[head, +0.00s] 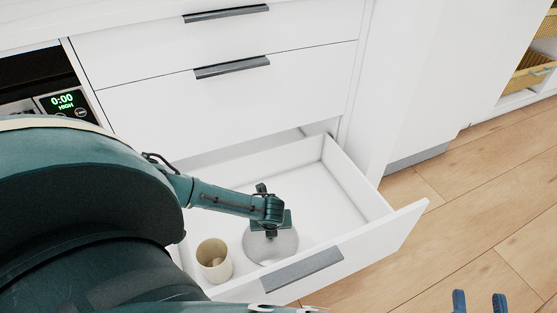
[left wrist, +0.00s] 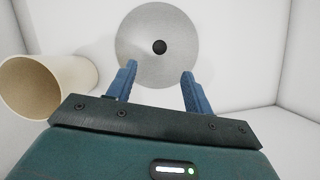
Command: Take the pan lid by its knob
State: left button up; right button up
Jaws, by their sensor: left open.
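The pan lid is a round grey disc lying in the open bottom drawer, in the head view (head: 286,247) and the left wrist view (left wrist: 185,28). Its dark round knob (left wrist: 159,47) shows at its middle in the left wrist view; the gripper hides it in the head view. My left gripper (left wrist: 159,71) is over the lid, with its two blue fingers apart and nothing between them. The knob appears just beyond the fingertips, roughly midway between them. My right gripper (head: 479,300) shows at the lower right of the head view, fingers apart and empty, away from the drawer.
A beige cup (head: 214,262) stands in the drawer left of the lid, close to my left gripper. The drawer's white front panel (head: 385,240) and side walls surround the lid. The drawer floor behind and right of the lid is clear. Closed drawers (head: 225,100) are above.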

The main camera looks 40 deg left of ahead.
pick_arm(q)
jog(key=b+x, duration=0.3)
jog(key=x, duration=0.3)
jog(key=shift+f+b, duration=0.3)
jog(key=shift+b, duration=0.05)
jog(key=shift+w+a+f, duration=0.1)
jog(key=shift+a+f, duration=0.05)
jog(key=shift+f, duration=0.25)
jog(key=shift+f+b, duration=0.35)
jog(key=shift+b, duration=0.2)
jog(key=b+x, duration=0.1)
jog(key=x, duration=0.1)
jog(key=b+x, duration=0.2)
jog(key=shift+d+f, duration=0.15)
jog(key=shift+d, duration=0.05)
jog(key=shift+f, duration=0.1)
jog(key=shift+a, duration=0.1)
grip_shut()
pick_arm(e)
jog(key=shift+w+a+r+n+t+y, duration=0.15)
jog(key=shift+r+n+t+y, duration=0.25)
jog(key=shift+r+y, duration=0.4)
jog(key=shift+w+r+n+t+y, duration=0.25)
jog(key=shift+r+n+y, duration=0.3)
jog(key=shift+r+y, duration=0.25)
jog(key=shift+w+a+r+n+t+y, duration=0.1)
jog(key=shift+w+r+n+t+y, duration=0.1)
jog(key=shift+r+n+t+y, duration=0.4)
jog(key=shift+r+g, duration=0.1)
jog(key=shift+g, duration=0.15)
